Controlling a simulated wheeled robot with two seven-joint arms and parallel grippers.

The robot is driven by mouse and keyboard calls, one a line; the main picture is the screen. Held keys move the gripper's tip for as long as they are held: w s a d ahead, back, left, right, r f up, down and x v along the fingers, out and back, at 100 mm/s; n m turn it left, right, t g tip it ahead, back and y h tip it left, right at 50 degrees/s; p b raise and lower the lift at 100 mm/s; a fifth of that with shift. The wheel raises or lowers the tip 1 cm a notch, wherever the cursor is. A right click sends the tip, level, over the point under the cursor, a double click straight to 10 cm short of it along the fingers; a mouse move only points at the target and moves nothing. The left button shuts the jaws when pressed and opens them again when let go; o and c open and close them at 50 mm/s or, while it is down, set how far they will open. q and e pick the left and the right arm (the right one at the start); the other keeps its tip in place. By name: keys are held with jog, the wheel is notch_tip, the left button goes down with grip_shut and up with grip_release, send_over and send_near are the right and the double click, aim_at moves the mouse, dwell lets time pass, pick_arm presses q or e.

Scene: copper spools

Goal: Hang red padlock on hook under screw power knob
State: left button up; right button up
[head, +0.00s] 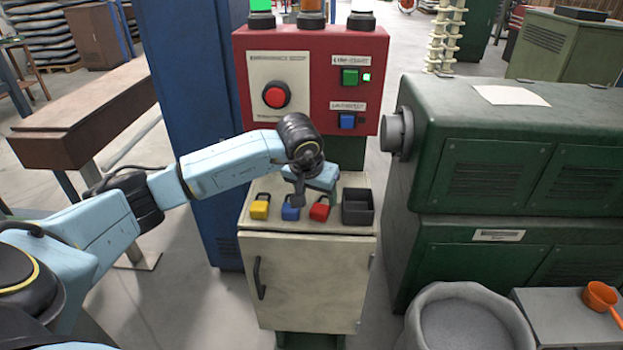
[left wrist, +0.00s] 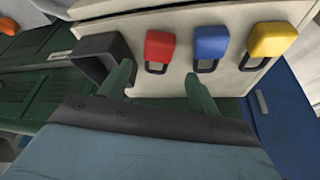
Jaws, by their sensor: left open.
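The red padlock (head: 320,211) lies on the top of a cream cabinet, between a blue padlock (head: 290,212) and a dark open box. My left gripper (head: 318,182) is above the padlocks, partly covering the blue and red ones in the head view. In the left wrist view my left gripper (left wrist: 160,85) is open and empty, and its two green fingers are spread. The red padlock (left wrist: 160,46) shows just beyond the gap between them, shackle towards me. No contact shows. I cannot make out a labelled screw power knob or a hook. My right gripper is out of view.
A yellow padlock (head: 260,209) lies left of the blue one; the dark box (head: 357,206) is at the right. A red control panel (head: 312,80) stands behind the cream cabinet (head: 310,275). A green machine (head: 510,150) on the right has a grey round part (head: 396,134).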

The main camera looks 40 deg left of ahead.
pick_arm(q)
jog(key=v, duration=0.7)
